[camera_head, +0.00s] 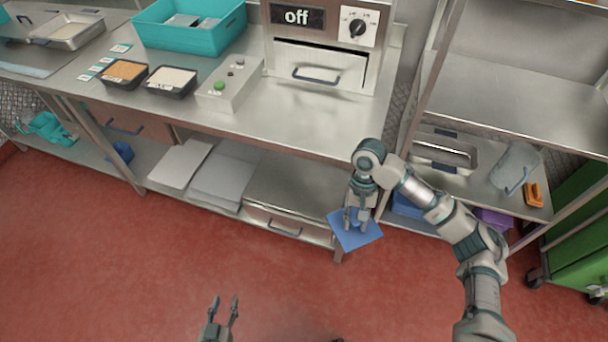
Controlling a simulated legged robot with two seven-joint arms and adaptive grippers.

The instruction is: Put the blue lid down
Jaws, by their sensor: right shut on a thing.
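The blue lid (345,238) is a flat square plate, tilted in the picture, in the head view right of centre. My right gripper (357,222) points down over it and is shut on its raised middle. The lid hangs in front of the right end of the counter's lower shelf, by the table leg. My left gripper (222,303) is at the bottom of the view over the red floor, with its two fingers apart and nothing between them.
The steel counter (300,110) holds a teal crate (190,38), two black trays of grains, a button box (229,84) and an oven marked "off" (318,65). A metal shelf rack (500,95) stands at right, with a green cart (580,230) beside it. The red floor in front is clear.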

